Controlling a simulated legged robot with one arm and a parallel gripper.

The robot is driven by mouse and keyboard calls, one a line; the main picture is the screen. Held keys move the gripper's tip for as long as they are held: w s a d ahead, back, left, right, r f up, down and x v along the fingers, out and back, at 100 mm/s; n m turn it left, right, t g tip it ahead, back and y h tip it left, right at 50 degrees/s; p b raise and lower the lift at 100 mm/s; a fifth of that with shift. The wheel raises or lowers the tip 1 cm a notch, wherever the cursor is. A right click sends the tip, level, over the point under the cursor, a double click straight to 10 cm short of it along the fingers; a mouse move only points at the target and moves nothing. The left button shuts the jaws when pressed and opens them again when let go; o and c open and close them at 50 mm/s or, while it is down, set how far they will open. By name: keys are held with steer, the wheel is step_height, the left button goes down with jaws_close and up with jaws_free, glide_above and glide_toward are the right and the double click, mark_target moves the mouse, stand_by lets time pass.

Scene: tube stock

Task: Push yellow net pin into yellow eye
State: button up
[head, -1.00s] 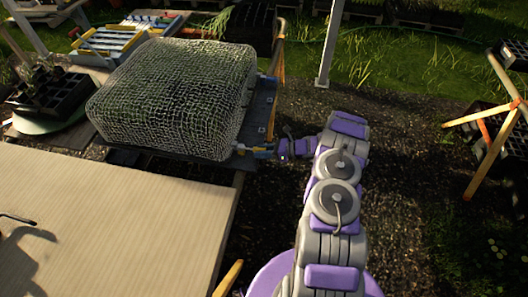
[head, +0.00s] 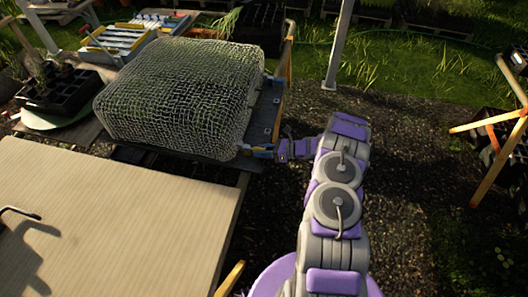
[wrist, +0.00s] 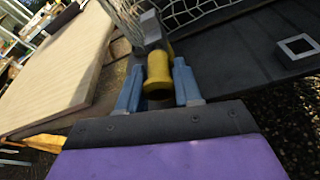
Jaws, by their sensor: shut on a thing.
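My gripper (wrist: 158,88) has blue fingers shut on the yellow net pin (wrist: 158,68), one on each side of its round yellow body. A grey metal piece (wrist: 150,27) shows just beyond the pin, near the net's edge. I cannot tell whether it is part of the pin. In the head view my gripper (head: 262,152) is at the near right corner of the netted block (head: 180,95), low beside the dark bench edge. The pin is too small there to make out clearly. I cannot make out a yellow eye in either view, nor how far the pin is in.
A dark bench top (head: 262,120) runs along the net's right side; a square light-rimmed socket (wrist: 298,46) is in it. A pale wooden table (head: 110,215) is at near left. An orange post (head: 289,50) stands at the bench's far right.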

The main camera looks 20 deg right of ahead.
steer(key=shift+w+a, duration=0.25)
steer(key=shift+a, duration=0.1)
steer(key=o, duration=1.1)
steer(key=shift+o, duration=0.5)
steer(key=o, duration=0.6)
steer(key=shift+s+d, duration=0.1)
steer(key=shift+d, duration=0.05)
steer(key=shift+s+d, duration=0.55)
steer(key=shift+d, duration=0.25)
steer(key=shift+d, duration=0.1)
